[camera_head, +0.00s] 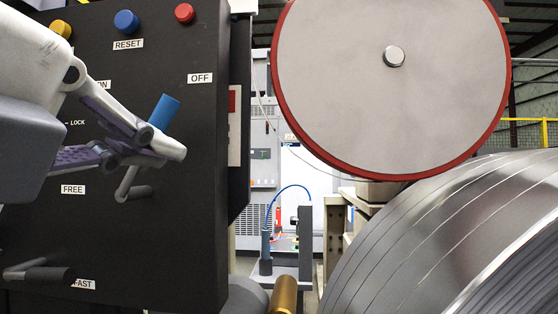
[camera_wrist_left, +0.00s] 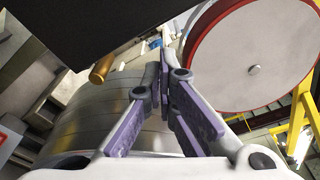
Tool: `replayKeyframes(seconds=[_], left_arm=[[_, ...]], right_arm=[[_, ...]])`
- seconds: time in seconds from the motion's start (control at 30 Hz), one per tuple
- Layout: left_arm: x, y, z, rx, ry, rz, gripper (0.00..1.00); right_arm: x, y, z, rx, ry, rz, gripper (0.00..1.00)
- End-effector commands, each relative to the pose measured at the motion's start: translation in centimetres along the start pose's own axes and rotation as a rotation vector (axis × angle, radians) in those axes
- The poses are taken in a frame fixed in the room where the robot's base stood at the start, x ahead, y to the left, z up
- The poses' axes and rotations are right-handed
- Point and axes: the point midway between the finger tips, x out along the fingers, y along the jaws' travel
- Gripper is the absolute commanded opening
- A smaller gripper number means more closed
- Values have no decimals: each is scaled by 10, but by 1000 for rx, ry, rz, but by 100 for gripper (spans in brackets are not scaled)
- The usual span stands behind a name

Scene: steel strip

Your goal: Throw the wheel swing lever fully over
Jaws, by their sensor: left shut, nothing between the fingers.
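A black control panel (camera_head: 190,240) stands at the left of the head view. A blue grip (camera_head: 163,112) sticks up and tilts right, partly hidden behind my left gripper (camera_head: 168,148). A second dark-gripped lever (camera_head: 40,273) is at the lower left. I cannot tell which is the wheel swing lever. My left gripper is shut and empty in front of the panel; whether it touches the blue grip is unclear. Its fingers also show in the left wrist view (camera_wrist_left: 163,58).
A large red-rimmed wheel (camera_head: 350,90) hangs at the upper right, above a steel strip coil (camera_head: 430,240). Yellow, blue (camera_head: 126,22) and red (camera_head: 184,13) buttons are on the panel's upper part. A brass cylinder (camera_head: 284,295) lies at the bottom, beside the panel.

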Motion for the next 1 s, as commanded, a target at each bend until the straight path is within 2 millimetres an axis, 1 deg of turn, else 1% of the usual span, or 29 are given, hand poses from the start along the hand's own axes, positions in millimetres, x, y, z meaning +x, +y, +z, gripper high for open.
replayKeyframes(seconds=[0.23, 0.33, 0.4, 0.7, 0.77, 0.8, 0.83, 0.9, 1.0], left_arm=[[3, 0, -1, 3, 2, 1, 0], [14, 1, -1, 2, 3, 4, 0], [27, 2, -2, 3, 3, 5, 0], [93, 0, -1, 4, 3, 5, 0], [105, 0, -1, 5, 3, 4, 0], [98, -3, 11, 2, -4, -2, 0], [95, -4, 16, 3, -4, -4, 0], [91, -4, 26, 4, -3, -4, 0], [88, -3, 34, 4, -1, -2, 0]], right_arm=[[0, 0, 0, 0, -1, 0, 40], [2, 0, 1, -1, -5, 0, 40], [5, 0, 1, -1, -10, 1, 40], [0, 0, 0, 0, -1, 0, 40], [0, 0, 0, 0, 0, 0, 40], [-5, 0, -1, 0, 11, 0, 40], [-8, 0, -2, 0, 16, -1, 40], [-12, 0, -3, 0, 25, -1, 40], [-15, 0, -4, 0, 31, -1, 40]])
